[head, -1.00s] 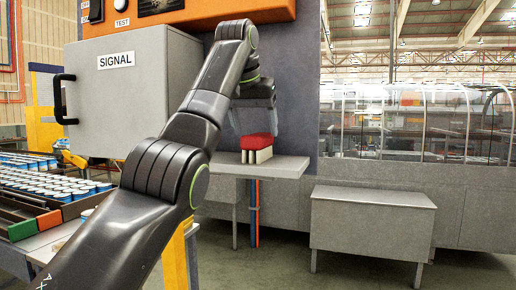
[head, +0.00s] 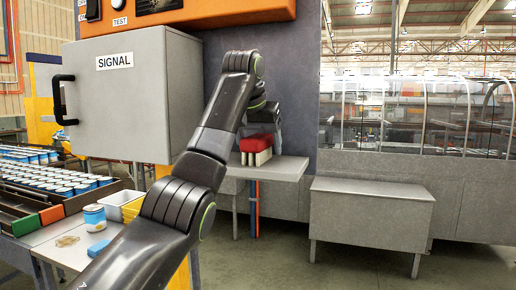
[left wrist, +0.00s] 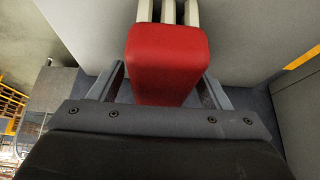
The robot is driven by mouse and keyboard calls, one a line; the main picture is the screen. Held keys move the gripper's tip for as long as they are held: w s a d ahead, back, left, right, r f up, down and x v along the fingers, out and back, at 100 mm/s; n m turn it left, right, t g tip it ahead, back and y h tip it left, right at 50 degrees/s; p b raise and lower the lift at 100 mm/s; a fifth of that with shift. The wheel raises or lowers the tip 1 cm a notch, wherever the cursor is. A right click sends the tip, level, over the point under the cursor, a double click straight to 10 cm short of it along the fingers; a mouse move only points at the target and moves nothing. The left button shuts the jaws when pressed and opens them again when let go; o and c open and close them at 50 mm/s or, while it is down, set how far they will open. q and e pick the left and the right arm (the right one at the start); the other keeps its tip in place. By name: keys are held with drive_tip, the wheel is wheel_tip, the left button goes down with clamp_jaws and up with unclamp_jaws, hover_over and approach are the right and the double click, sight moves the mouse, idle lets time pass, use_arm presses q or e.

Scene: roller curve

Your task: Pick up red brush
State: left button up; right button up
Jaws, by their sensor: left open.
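The red brush (head: 257,143) has a red top block with pale bristle bundles below it. It stands bristles down on a small grey shelf (head: 285,169) against the dark panel in the head view. In the left wrist view the red brush (left wrist: 167,60) sits in the middle, its red block reaching between the two fingers. My left gripper (left wrist: 165,88) is open, with one finger on each side of the red block and gaps visible. In the head view my left gripper (head: 272,115) is at the brush, partly hidden by my own arm. My right gripper is not in view.
A grey signal box (head: 135,100) with a black handle juts out left of the arm. A grey bench (head: 370,215) stands right of the shelf. At left are rows of blue cans (head: 55,178), a blue sponge-like block (head: 98,248) and a yellow bin (head: 131,210).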

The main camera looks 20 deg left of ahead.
use_arm(q)
drive_tip(key=shift+f, duration=0.2)
idle(0.4)
drive_tip(key=c, duration=1.1)
